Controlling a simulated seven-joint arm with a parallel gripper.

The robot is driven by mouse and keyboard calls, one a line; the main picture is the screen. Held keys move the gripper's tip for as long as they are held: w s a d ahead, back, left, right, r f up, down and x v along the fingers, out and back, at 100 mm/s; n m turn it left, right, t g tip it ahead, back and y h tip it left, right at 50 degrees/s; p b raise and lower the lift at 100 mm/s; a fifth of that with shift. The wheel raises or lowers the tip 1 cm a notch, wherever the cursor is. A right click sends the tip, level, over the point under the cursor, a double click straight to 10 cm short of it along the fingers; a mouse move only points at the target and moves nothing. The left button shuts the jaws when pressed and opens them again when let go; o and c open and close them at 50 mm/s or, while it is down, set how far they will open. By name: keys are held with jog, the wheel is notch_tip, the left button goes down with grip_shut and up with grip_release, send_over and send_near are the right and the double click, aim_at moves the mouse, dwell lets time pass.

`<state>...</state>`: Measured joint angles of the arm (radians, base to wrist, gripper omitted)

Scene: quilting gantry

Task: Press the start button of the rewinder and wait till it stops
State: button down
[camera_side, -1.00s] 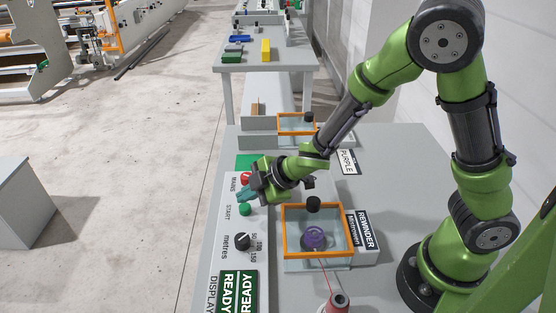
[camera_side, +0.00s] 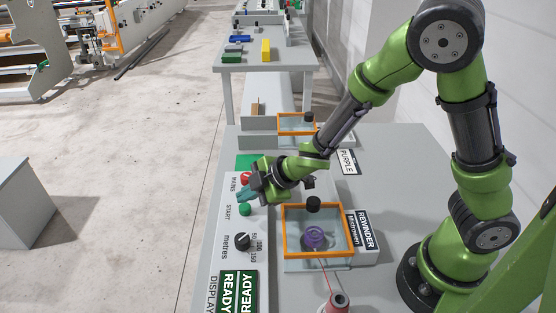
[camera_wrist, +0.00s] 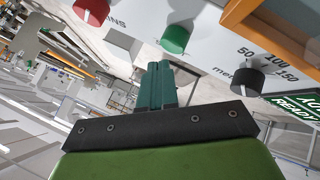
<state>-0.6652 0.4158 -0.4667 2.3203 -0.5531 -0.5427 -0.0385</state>
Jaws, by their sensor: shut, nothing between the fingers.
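The green start button (camera_side: 245,210) sits on the light control panel (camera_side: 232,241) of the rewinder. My gripper (camera_side: 243,196) is shut and empty, just above and beside the button in the side view. In the wrist view the closed teal fingertips (camera_wrist: 158,68) show below the button (camera_wrist: 175,38), apart from it in the picture. Contact cannot be told. The rewinder's orange-rimmed clear box (camera_side: 284,232) holds a purple spool (camera_side: 315,237). The display (camera_side: 238,292) reads READY.
A red mains knob (camera_side: 246,177) and a black metres knob (camera_side: 242,241) flank the button; both show in the wrist view. Another orange-rimmed box (camera_side: 297,124) stands behind.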

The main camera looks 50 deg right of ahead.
aim_at(248, 208)
jog(key=shift+f, duration=0.1)
dwell(0.3)
jog(key=shift+f, duration=0.35)
jog(key=shift+f, duration=0.5)
dwell(0.8)
jog(key=shift+r, duration=0.95)
jog(key=shift+r, duration=2.5)
